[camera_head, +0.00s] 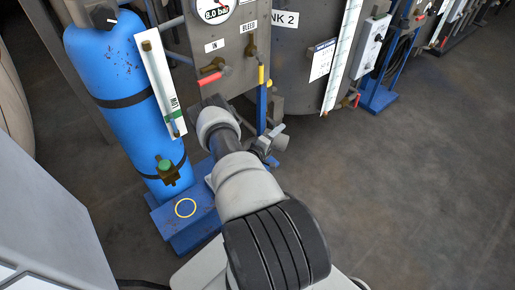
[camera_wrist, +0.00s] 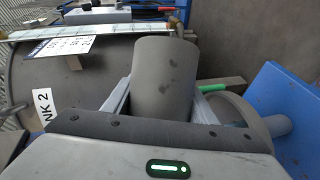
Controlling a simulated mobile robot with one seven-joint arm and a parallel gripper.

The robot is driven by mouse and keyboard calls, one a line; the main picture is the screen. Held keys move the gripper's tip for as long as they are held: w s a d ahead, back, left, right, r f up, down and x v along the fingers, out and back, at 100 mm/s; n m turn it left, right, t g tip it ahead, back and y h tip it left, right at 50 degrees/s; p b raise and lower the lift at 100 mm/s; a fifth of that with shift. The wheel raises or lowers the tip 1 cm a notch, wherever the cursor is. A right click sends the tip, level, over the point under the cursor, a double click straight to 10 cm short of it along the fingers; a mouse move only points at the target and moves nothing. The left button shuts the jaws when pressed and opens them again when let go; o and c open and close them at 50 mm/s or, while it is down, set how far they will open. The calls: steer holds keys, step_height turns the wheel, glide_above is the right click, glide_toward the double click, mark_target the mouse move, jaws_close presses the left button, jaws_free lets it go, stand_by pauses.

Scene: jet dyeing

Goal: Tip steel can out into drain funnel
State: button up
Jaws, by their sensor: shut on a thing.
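The steel can, a plain grey cylinder, fills the middle of the wrist view (camera_wrist: 165,80). My gripper (camera_wrist: 160,100) is shut on it, with one finger on each side. In the head view my gripper (camera_head: 262,147) is small and partly hidden by my arm, with the grey can (camera_head: 281,142) at its right. A grey rounded piece with a short pipe (camera_wrist: 278,125) lies behind and right of the can in the wrist view; it may be the drain funnel, but I cannot tell. The inside of the can is hidden.
A blue gas cylinder (camera_head: 125,95) stands left of my arm on a blue base (camera_head: 185,225). A panel with gauge and valves (camera_head: 225,60) and the tank marked 2 (camera_head: 300,65) stand ahead. A blue plate (camera_wrist: 290,95) is at the wrist view's right. Floor (camera_head: 410,190) at right is clear.

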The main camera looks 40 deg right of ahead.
steer(key=shift+w+a+r+n, duration=0.15)
steer(key=shift+w+r+n, duration=0.05)
steer(key=shift+w+n, duration=0.1)
steer(key=shift+w+a+r+n+h, duration=0.1)
steer(key=shift+r+n+h, duration=0.4)
steer(key=shift+n, duration=0.1)
stand_by(1.0)
